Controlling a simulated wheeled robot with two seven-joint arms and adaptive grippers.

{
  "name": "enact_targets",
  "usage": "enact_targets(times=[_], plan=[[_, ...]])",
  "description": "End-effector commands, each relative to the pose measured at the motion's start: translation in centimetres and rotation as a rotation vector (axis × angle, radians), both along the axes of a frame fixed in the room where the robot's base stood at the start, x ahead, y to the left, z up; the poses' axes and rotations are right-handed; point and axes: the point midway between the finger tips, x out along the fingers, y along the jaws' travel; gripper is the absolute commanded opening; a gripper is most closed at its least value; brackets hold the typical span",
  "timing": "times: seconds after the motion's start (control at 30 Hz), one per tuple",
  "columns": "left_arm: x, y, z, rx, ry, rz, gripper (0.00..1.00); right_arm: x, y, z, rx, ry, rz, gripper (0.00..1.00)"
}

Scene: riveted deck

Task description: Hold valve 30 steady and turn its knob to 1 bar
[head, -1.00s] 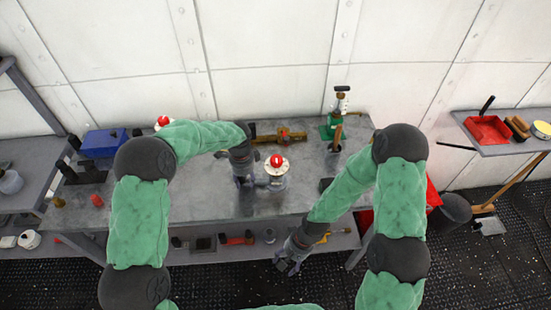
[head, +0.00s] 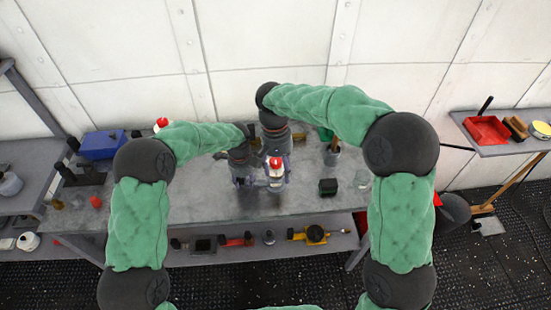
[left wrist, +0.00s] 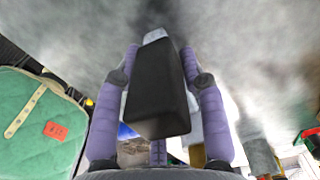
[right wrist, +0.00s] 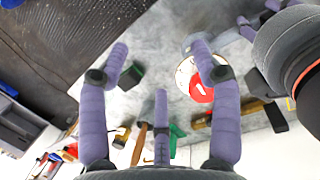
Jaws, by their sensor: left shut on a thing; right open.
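The valve (head: 275,183) stands on the grey bench in the head view, with a red knob (head: 275,161) on its white top. My left gripper (head: 246,181) is shut on the valve's left side. In the left wrist view a black block (left wrist: 157,95) with a pale metal end sits between its fingers (left wrist: 160,60). My right gripper (head: 277,168) is open, reaching over the valve from behind. In the right wrist view the red knob (right wrist: 200,93) and white dial (right wrist: 184,72) lie beside its right finger, partly hidden, not between the fingertips (right wrist: 160,50). The dial's marks and any number are unreadable.
A second red knob (head: 162,122) shows behind my left arm. A blue box (head: 100,145) stands at the bench's left. A dark green block (head: 328,187) and a clear glass (head: 362,180) stand to the right. Front bench space (head: 215,210) is clear.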

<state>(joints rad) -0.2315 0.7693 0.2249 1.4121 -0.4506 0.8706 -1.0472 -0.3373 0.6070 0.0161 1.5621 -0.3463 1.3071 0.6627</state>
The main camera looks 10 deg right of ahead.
Motion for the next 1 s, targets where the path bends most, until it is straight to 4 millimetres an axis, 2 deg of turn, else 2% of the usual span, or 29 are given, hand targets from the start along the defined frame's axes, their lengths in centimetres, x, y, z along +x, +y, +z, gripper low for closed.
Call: enact_targets(times=[0.03,0.2,0.3,0.43,0.57,0.67,1.0], plan=[[-0.3,0.0,-0.4,0.002,0.008,-0.002,0.0,1.8,0.2,1.4,0.024,-0.037,0.038,0.64],[-0.3,0.0,-0.4,0.002,0.008,-0.003,0.0,5.7,0.5,5.0,0.078,-0.122,0.167,0.64],[-0.3,0.0,-0.4,0.002,0.008,-0.003,0.0,7.0,0.6,6.3,0.095,-0.155,0.212,0.64],[-0.3,0.0,-0.4,0.002,0.008,-0.003,0.0,7.7,0.6,6.9,0.103,-0.172,0.242,0.64],[-0.3,0.0,-0.4,0.002,0.008,-0.003,0.0,7.8,0.6,5.9,0.103,-0.174,0.247,0.64],[-0.3,0.0,-0.4,0.002,0.008,-0.003,0.0,7.7,0.6,4.3,0.103,-0.172,0.247,0.64],[-0.3,0.0,-0.4,0.002,0.008,-0.003,0.0,7.7,0.6,-1.8,0.103,-0.171,0.246,0.64]])
